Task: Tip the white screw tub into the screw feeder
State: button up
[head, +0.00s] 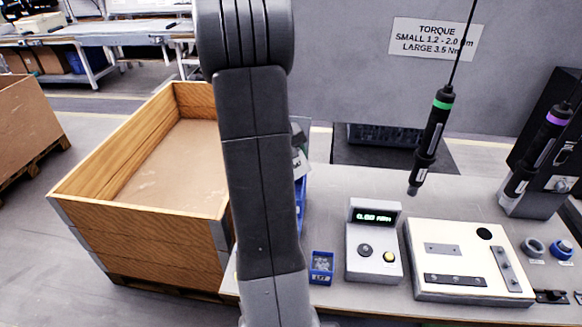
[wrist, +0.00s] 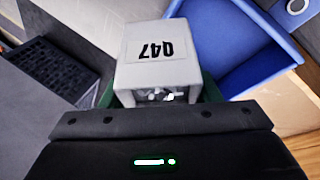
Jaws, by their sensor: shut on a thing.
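The white screw tub (wrist: 160,55), with a dark label that reads upside down, is in front of my gripper (wrist: 158,100) in the wrist view. My gripper is shut on it. Small light screws (wrist: 160,95) show at the tub's near edge. Dark green parts show on both sides of the tub; I cannot tell what they belong to. In the head view my arm covers most of this area, and only a pale piece of the tub (head: 299,163) shows at the arm's right edge. I cannot make out the screw feeder for sure.
A blue bin (wrist: 225,40) lies right behind the tub. A black crate (wrist: 45,72) is at left. The bench holds a small blue box (head: 321,267), a torque meter (head: 372,262) and a white fixture (head: 460,235). Screwdrivers (head: 433,130) hang at right; a wooden crate (head: 150,230) stands left.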

jog(key=h+b, duration=0.1)
jog(key=h, duration=0.1)
jog(key=r+h+b, duration=0.1)
jog(key=h, duration=0.1)
jog(key=shift+d+n, duration=0.1)
jog(key=shift+n, duration=0.3)
jog(key=shift+r+g+h+b, duration=0.1)
jog(key=shift+g+h+b, duration=0.2)
jog(key=shift+h+b, duration=0.25)
jog(key=h, duration=0.2)
jog(key=r+h+b, duration=0.1)
jog(key=shift+a+n+h, duration=0.35)
jog(key=shift+n, duration=0.05)
jog(key=r+h, duration=0.1)
jog(key=h, duration=0.1)
jog(key=r+n+h+b, duration=0.1)
jog(key=shift+w+a+h, duration=0.1)
jog(key=shift+a+h, duration=0.1)
jog(key=shift+h, duration=0.2)
jog(key=shift+f, duration=0.1)
jog(key=shift+r+m+t+y+p, duration=0.45)
jog(key=shift+y+p, duration=0.95)
jog(key=shift+y, duration=1.5)
jog(key=shift+r+m+t+y+p, duration=0.15)
jog(key=shift+r+m+y+p, duration=0.5)
jog(key=shift+y+p, duration=1.55)
jog(key=shift+r+m+t+y+p, duration=0.35)
jog(key=shift+m+y+p, duration=0.35)
jog(key=shift+y, duration=2.9)
